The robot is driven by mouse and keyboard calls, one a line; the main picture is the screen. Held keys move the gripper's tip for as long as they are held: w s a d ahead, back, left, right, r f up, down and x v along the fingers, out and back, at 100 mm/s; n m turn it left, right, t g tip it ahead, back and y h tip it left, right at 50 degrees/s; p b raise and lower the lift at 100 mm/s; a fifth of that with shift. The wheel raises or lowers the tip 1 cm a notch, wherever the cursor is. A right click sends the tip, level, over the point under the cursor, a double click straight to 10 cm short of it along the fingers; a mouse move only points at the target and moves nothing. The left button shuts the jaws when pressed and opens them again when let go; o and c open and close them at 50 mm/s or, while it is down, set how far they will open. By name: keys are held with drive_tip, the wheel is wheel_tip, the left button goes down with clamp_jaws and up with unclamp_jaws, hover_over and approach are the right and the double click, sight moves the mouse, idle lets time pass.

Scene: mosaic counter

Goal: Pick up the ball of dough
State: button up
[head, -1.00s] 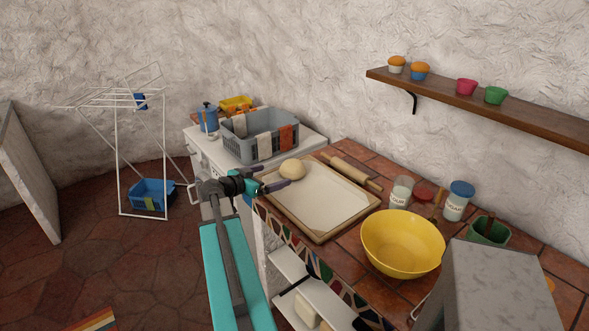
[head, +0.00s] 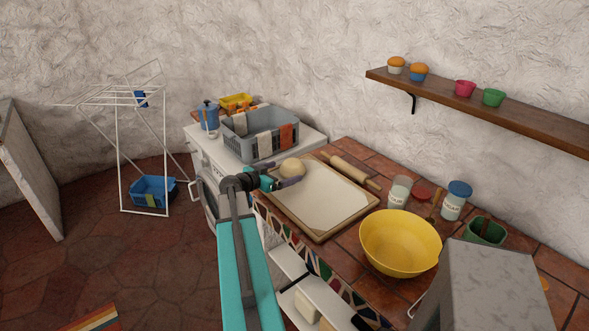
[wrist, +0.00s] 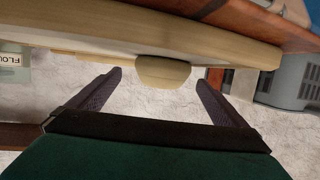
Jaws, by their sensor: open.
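The ball of dough (head: 291,167) is pale and round and sits at the far left corner of the wooden-rimmed tray (head: 340,224) on the tiled counter. My gripper (head: 291,174) is open and empty, close to the dough on its near side. In the head view one dark finger overlaps the dough's lower edge; I cannot tell whether it touches. In the wrist view the dough (wrist: 163,72) lies ahead, centred between the two open fingers (wrist: 158,82) and beyond their tips. The tray's edge (wrist: 150,22) also shows there.
A grey basket with cloths (head: 246,146) stands behind the dough. A rolling pin (head: 355,171) lies along the tray's far side. Jars (head: 455,201) and a yellow bowl (head: 399,243) stand to the right. A shelf (head: 500,112) is above.

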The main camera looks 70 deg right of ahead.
sight(290, 170)
drive_tip(key=shift+p+x, duration=1.05)
drive_tip(key=shift+x, duration=0.1)
drive_tip(key=shift+p+x, duration=0.65)
drive_tip(key=shift+x, duration=0.7)
drive_tip(key=shift+w+f, duration=0.1)
drive_tip(key=c, duration=1.4)
